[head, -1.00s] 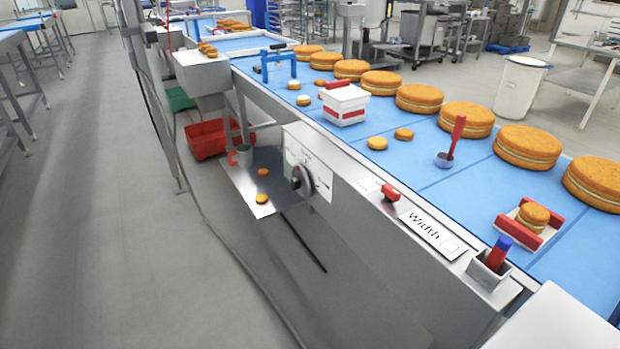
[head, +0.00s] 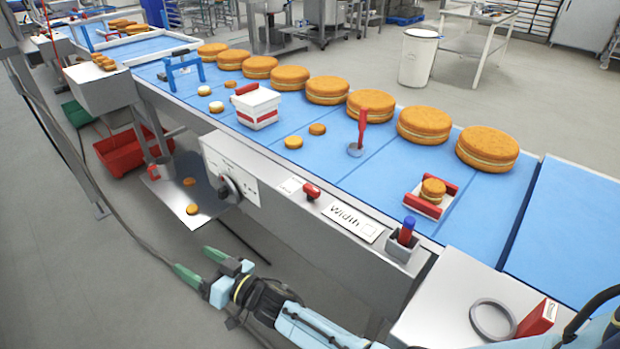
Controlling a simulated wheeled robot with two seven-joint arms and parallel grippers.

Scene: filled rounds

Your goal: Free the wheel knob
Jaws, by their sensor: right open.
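The wheel knob (head: 230,188) is a dark round handwheel with a pale edge, on the white dial panel (head: 249,187) at the front of the conveyor. A steel shelf (head: 168,198) juts out to its left, with two small orange cakes, one further back (head: 189,182) and one near the front edge (head: 193,209). I cannot tell what, if anything, blocks the knob. My right gripper (head: 203,266) has green fingertips. It is open and empty, below and in front of the knob, apart from it. My left gripper is not in view.
A red lever (head: 311,191), a "Width" label (head: 354,218) and a pen holder (head: 402,247) line the machine's front ledge. Large cakes (head: 370,105) stand along the blue belt. A grey ring (head: 492,320) lies on the near metal top. A red crate (head: 130,152) stands on the floor.

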